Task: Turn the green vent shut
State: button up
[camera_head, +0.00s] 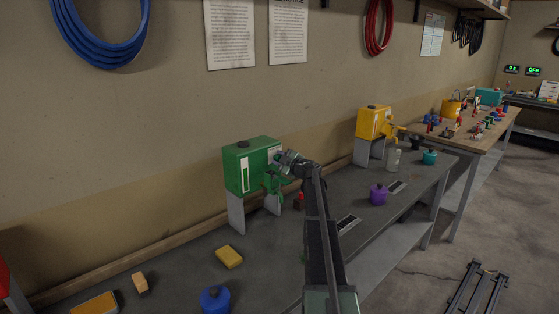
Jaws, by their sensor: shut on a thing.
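The green drum (240,172), a box-shaped tank with a dark cap (242,143) on top, stands on grey legs on the bench. A green tap (275,186) sticks out from its right face. My gripper (284,160) comes in from the right at the upper part of that face, just above the tap. It is shut on a small fitting there, which I take to be the green vent. The jaws and the wrist hide most of the fitting, so I cannot tell how far it is turned.
A yellow drum (372,123) stands farther along the bench. A red-topped item (299,201) is close below my arm. A purple can (378,195), yellow sponge (229,257) and blue can (215,299) are on the bench (180,275). The wall is close behind.

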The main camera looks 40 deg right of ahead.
jog(key=shift+m, duration=0.6)
jog(key=o, duration=0.9)
jog(key=shift+s, duration=0.15)
jog(key=s, duration=0.7)
jog(key=s+d, duration=0.1)
jog(key=s, duration=0.2)
jog(key=shift+s, duration=0.3)
